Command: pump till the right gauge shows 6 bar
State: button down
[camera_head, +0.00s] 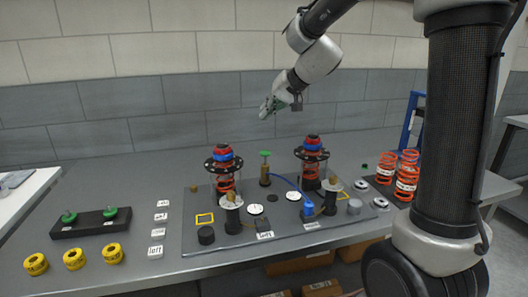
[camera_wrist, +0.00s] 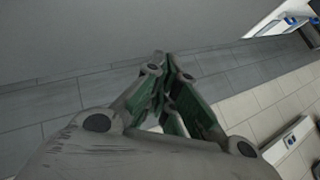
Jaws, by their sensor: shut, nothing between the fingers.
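The pump (camera_head: 265,176) is a small upright cylinder with a green top knob (camera_head: 265,154), near the middle back of the grey fixture plate. A blue hose runs right from near it toward a blue block (camera_head: 307,207).
Two spring struts (camera_head: 224,172) (camera_head: 312,160) with red and blue tops flank the pump. Orange springs (camera_head: 406,175) stand at the right. Yellow rings (camera_head: 74,259) and a black block (camera_head: 90,222) lie at the left.

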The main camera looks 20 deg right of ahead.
jog(key=shift+f, duration=4.4)
jog(key=shift+f, duration=0.2)
jog(key=shift+f, duration=0.25)
jog(key=shift+s+f, duration=0.1)
jog(key=shift+f, duration=1.15)
jog(key=shift+r, duration=1.7)
jog(key=shift+r, duration=2.5)
